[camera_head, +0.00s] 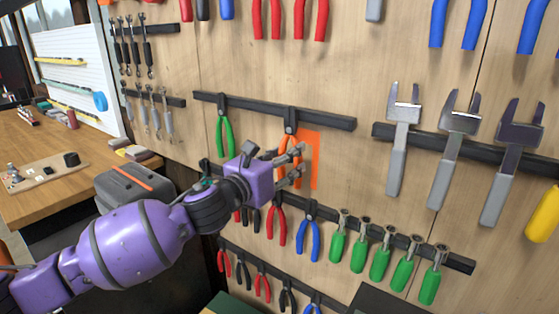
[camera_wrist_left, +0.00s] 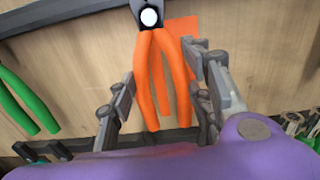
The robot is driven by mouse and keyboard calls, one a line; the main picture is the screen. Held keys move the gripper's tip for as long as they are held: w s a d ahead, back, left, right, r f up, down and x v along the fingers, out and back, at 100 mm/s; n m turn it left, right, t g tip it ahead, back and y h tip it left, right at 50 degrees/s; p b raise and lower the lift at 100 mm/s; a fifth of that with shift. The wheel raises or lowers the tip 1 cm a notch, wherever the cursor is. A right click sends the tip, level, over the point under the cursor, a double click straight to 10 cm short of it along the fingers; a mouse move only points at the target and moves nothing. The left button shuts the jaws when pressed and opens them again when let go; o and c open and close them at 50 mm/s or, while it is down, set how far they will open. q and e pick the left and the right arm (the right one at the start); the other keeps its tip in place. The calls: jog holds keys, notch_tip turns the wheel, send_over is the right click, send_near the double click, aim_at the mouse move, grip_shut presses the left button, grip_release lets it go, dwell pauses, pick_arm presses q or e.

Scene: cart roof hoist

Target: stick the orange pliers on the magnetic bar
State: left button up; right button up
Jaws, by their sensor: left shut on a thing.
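The orange pliers (camera_head: 290,143) are upright, dark head up and handles down. The head lies against the black magnetic bar (camera_head: 333,121) on the wooden wall; whether it touches cannot be told. My left gripper (camera_head: 292,163) is shut on the handles, just below the bar. In the left wrist view, its fingers (camera_wrist_left: 165,100) stand on either side of the orange handles (camera_wrist_left: 160,75). An orange rectangle (camera_head: 313,165) is on the wall behind the pliers, partly hidden by them. My right gripper is not in view.
Green pliers (camera_head: 224,135) hang on the same bar to the left. Silver calipers (camera_head: 398,150) hang on another bar at right. Red pliers (camera_head: 276,226), blue pliers (camera_head: 308,238) and green-handled tools (camera_head: 381,262) hang below. Bare wall lies right of the orange rectangle.

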pick_arm(q)
jog(key=shift+w, duration=0.1)
dwell(0.3)
jog(key=shift+w+d+r, duration=0.1)
jog(key=shift+w+d, duration=0.2)
jog(key=shift+w, duration=0.1)
dwell(0.4)
jog(key=shift+w+d, duration=0.1)
dwell(0.4)
jog(key=o, duration=1.4)
jog(key=shift+d, duration=0.1)
jog(key=shift+o, duration=0.2)
